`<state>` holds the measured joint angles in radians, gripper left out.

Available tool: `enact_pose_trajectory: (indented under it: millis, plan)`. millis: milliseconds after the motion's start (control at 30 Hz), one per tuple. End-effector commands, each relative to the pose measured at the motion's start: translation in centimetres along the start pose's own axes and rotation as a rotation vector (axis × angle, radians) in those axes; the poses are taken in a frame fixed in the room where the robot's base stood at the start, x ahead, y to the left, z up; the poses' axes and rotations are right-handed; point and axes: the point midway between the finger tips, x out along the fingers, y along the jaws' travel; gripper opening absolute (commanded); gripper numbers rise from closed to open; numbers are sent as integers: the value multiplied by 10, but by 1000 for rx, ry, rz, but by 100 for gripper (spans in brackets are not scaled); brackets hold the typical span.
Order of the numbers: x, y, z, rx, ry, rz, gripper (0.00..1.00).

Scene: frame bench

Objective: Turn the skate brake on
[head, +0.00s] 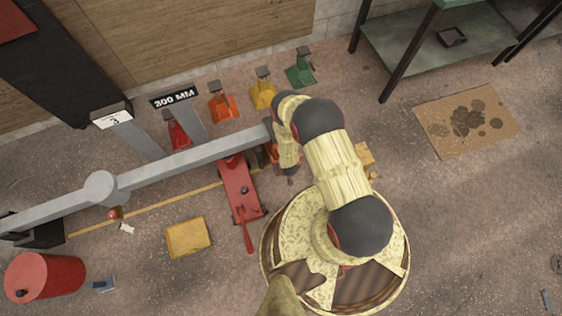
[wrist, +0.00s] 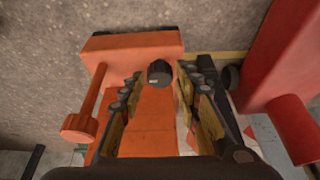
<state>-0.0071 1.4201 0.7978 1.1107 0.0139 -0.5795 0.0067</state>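An orange skate (wrist: 135,48) fills the middle of the wrist view. A black round knob (wrist: 159,72) with a small pale mark stands on it. An orange bar with a round ribbed end (wrist: 80,127) runs along its left side. My gripper (wrist: 163,84) is open, with one finger on each side of the knob in the picture. Gaps show between the fingers and the knob; I cannot tell their depth. In the head view only a small orange part of the skate (head: 268,154) shows beside my arm, which hides the rest and most of my gripper.
A red floor jack (head: 240,188) lies close to the skate; its side (wrist: 285,55) shows at right in the wrist view. A long grey beam (head: 190,163) crosses at left. Several coloured stands, including a yellow one (head: 263,93), stand behind. Floor at right is mostly clear beside a stained mat (head: 440,140).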

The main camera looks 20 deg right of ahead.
Motion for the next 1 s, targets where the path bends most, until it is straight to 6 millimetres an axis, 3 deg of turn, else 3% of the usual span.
enact_pose_trajectory:
  millis: [167,700,1000]
  plan:
    - [-16,0,-1,0,0,0,33]
    - [-98,0,-1,0,1,0,33]
    - [-117,0,-1,0,1,0,33]
